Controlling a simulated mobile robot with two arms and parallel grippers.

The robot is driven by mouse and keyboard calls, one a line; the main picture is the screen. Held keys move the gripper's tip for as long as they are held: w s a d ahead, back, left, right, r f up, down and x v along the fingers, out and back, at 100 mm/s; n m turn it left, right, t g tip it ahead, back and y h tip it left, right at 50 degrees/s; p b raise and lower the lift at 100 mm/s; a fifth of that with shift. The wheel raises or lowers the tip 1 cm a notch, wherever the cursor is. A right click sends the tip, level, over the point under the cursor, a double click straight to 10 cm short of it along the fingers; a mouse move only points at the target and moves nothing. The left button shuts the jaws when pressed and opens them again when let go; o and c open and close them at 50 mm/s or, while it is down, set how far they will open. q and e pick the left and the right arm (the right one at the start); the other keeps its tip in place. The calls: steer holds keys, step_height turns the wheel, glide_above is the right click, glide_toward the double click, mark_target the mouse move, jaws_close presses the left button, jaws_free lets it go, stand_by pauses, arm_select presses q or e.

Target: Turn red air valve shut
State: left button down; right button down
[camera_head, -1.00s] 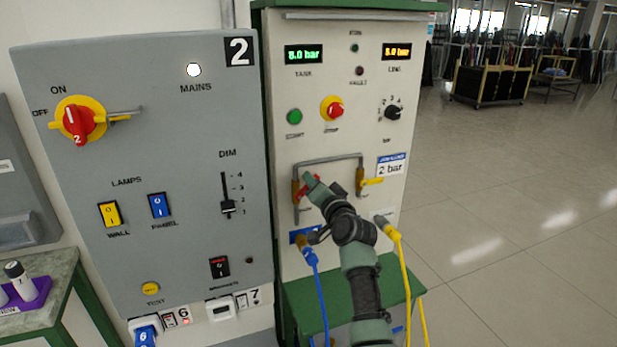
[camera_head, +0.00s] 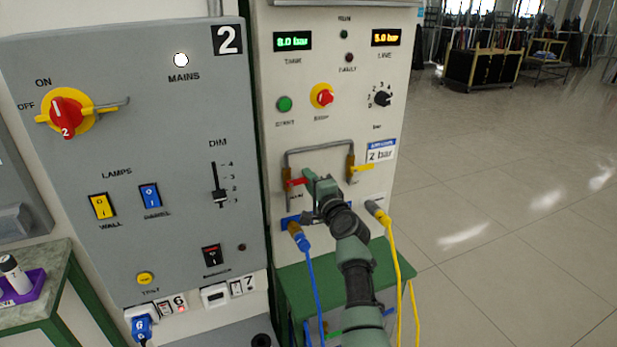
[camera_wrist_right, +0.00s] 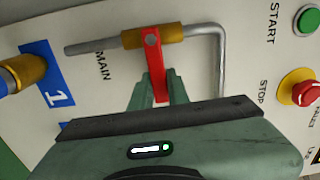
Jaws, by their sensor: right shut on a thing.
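The red air valve lever (camera_head: 297,183) sits on a brass valve body (camera_head: 287,178) on the left leg of the grey pipe loop on the compressor panel. It points right, roughly across the pipe. In the right wrist view the red lever (camera_wrist_right: 154,62) also stands across the brass body (camera_wrist_right: 152,36), marked MAIN. My right gripper (camera_head: 309,182) is shut on the lever's outer end; its green fingers (camera_wrist_right: 155,92) flank the lever in the wrist view. My left gripper is not in view.
A yellow-handled valve (camera_head: 358,170) is on the pipe's right leg, close to my right gripper. A blue hose (camera_head: 315,285) and a yellow hose (camera_head: 394,255) hang below. A grey switch panel (camera_head: 130,190) stands left.

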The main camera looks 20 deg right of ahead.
steer(key=shift+f, duration=0.2)
stand_by(0.4)
steer(key=c, duration=1.4)
jaws_free()
steer(key=shift+o, duration=0.2)
steer(key=shift+r, duration=0.1)
steer(key=s+p, duration=0.4)
steer(key=s, duration=0.3)
steer(key=shift+s, duration=0.4)
steer(key=shift+d, duration=0.1)
